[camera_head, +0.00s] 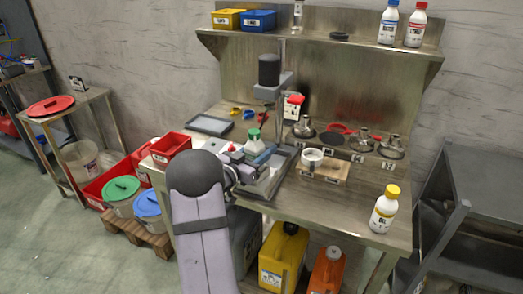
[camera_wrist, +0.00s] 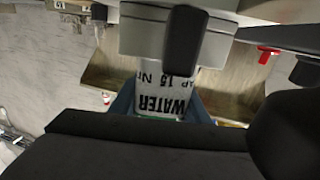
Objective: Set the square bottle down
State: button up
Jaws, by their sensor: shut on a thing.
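The square bottle (camera_head: 253,143) is white with a green cap. It looks upright over the grey metal tray (camera_head: 285,176) at the front of the bench. My gripper (camera_head: 262,159) is shut on it, with blue fingers at its sides. In the wrist view the bottle's white label (camera_wrist: 165,95) reads WATER upside down, and my gripper (camera_wrist: 160,108) closes around it from both sides. My arm hides the bottle's lower part, so I cannot tell whether its base touches the tray.
A drill-press-like stand (camera_head: 269,72) rises behind the bottle. A wooden block with a white ring (camera_head: 312,158) is to the right. A yellow-capped bottle (camera_head: 385,208) stands at the front right. Red bins (camera_head: 170,146) sit at left. The front right bench top is fairly clear.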

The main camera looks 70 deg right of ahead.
jog(key=shift+f, duration=0.35)
jog(key=shift+f, duration=0.1)
jog(key=shift+f, duration=0.15)
jog(key=o, duration=1.3)
jog(key=shift+r, duration=0.25)
jog(key=b+v, duration=0.2)
jog(key=v, duration=1)
